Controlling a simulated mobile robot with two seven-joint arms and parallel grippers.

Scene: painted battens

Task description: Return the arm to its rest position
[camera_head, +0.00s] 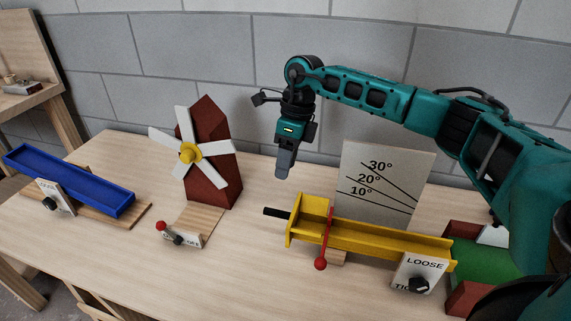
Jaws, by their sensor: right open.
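My right arm (370,92) is teal and black and comes in from the right. Its forearm reaches left across the view, and the wrist bends down. My right gripper (284,172) points downward above the table, behind and above the yellow channel's left end. It is open with nothing seen in it. From this side the fingers overlap, so the gap between them is hard to see. My left gripper is not in view.
A yellow channel (380,239) with a red lever (321,264) lies below the gripper, before an angle board (415,165). A windmill (212,183) stands to the left, and a blue trough (85,183) lies farther left. Bare table (110,260) shows at front left.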

